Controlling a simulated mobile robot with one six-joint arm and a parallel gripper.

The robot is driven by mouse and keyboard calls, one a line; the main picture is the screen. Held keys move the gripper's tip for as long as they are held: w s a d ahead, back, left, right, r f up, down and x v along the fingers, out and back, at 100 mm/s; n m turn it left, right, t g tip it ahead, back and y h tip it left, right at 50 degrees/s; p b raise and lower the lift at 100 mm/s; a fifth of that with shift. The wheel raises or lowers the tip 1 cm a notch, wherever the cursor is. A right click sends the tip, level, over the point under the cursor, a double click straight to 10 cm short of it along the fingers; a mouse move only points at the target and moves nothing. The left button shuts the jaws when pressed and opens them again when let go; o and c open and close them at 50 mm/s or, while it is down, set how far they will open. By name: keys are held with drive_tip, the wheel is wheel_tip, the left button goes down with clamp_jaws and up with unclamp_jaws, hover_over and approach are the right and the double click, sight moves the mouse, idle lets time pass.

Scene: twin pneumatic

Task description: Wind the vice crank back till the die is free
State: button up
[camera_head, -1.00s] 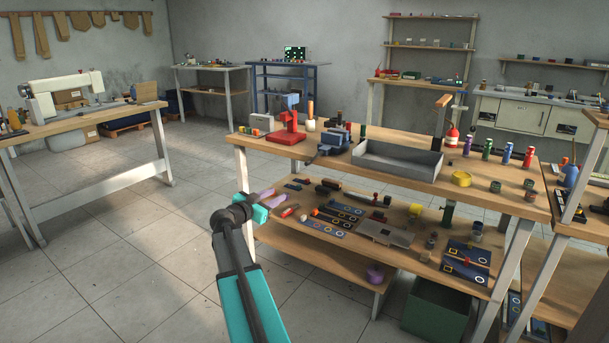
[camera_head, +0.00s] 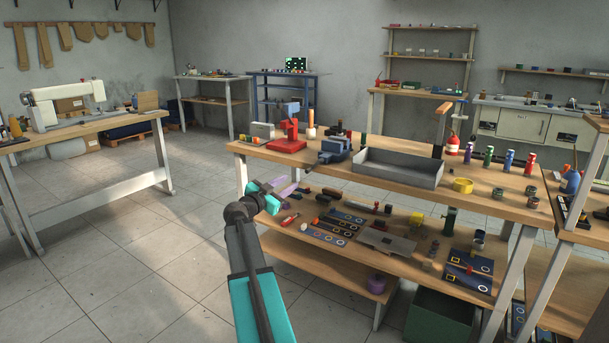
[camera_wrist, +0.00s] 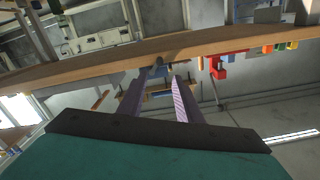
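The blue vice (camera_head: 335,150) sits at the front edge of the workbench top, left of the grey tray. My gripper (camera_head: 289,185) is below and left of the vice, in front of the bench's front edge, apart from the vice. In the wrist view, the two purple fingers (camera_wrist: 161,78) stand apart with nothing clearly held between them. That view is upside down, and a small dark shape (camera_wrist: 157,66) shows beyond the fingertips at the bench edge; I cannot tell what it is.
A red press (camera_head: 289,138) stands left of the vice. The grey tray (camera_head: 398,168) and several coloured cans are to its right. The floor (camera_head: 150,260) left of the bench is clear.

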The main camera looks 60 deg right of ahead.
sight(306, 172)
drive_tip(key=d, duration=1.2)
drive_tip(key=shift+d+b, duration=0.15)
drive_tip(key=shift+b, duration=0.25)
drive_tip(key=shift+c, duration=0.3)
clamp_jaws()
drive_tip(key=shift+a, duration=0.2)
drive_tip(key=shift+d, duration=0.1)
